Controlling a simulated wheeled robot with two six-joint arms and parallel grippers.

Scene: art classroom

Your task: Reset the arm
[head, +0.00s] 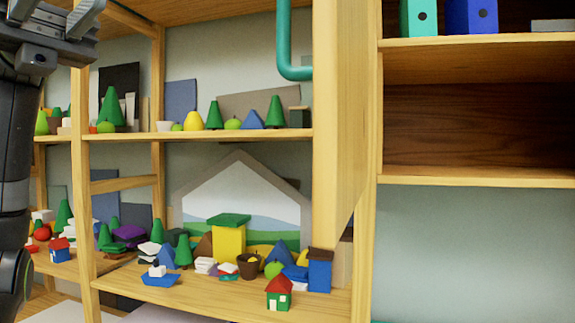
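My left arm rises along the left edge of the head view. Its dark gripper (62,22) is at the top left corner, in front of the wooden shelf unit (198,136), and is partly cut off by the frame. Its fingers are not clear enough to tell whether they are open or shut. I see nothing held in the part that shows. My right gripper is not in view.
Shelves hold green cone trees (275,112), a yellow block (229,242), a blue boat (160,279) and a small green house (279,293). A teal pipe (284,50) hangs before the upper shelf. Binders (471,16) stand at top right; the shelf below them (480,174) is empty.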

